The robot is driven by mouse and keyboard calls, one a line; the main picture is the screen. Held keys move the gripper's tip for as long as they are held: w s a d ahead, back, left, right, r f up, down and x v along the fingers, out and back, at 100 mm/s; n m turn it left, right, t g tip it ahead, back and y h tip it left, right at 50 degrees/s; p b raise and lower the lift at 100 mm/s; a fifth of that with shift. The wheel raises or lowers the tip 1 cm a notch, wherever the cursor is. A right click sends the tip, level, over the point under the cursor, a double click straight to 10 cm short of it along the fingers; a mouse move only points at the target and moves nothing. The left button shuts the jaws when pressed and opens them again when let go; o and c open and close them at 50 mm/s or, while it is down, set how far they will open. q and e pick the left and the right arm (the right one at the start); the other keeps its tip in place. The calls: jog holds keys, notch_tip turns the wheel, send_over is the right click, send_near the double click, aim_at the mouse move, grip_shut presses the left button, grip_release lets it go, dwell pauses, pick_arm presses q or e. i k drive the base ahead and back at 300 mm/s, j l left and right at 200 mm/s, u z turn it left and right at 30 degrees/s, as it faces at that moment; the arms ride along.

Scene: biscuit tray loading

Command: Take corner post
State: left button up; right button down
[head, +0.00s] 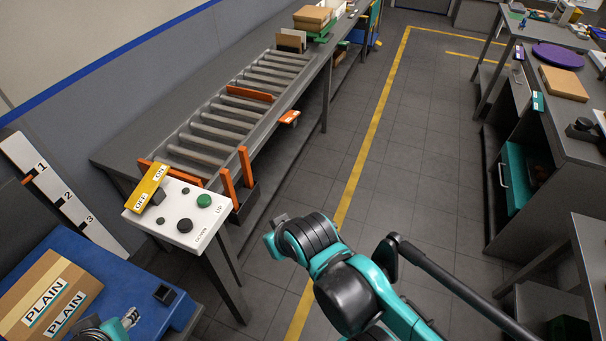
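No part is clearly marked as the corner post. Two upright orange posts stand at the near end of the roller conveyor, a left one (229,187) and a right one (246,167), close together at its right corner. My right arm reaches in from the bottom, and its far end (277,235) is over the floor, right of the posts and apart from them.
A white control panel (190,228) with buttons and a yellow ON/OFF switch plate (150,190) stands before the conveyor (225,125). A blue table (115,275) holds a small black block (165,294). Open floor (410,170) lies between the conveyor and right-hand benches.

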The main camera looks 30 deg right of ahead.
aim_at(242, 152)
jog(key=z, duration=0.7)
jog(key=i+l+z, duration=0.1)
jog(key=i+z, duration=0.9)
jog(key=k+l, duration=0.05)
jog(key=k, duration=0.05)
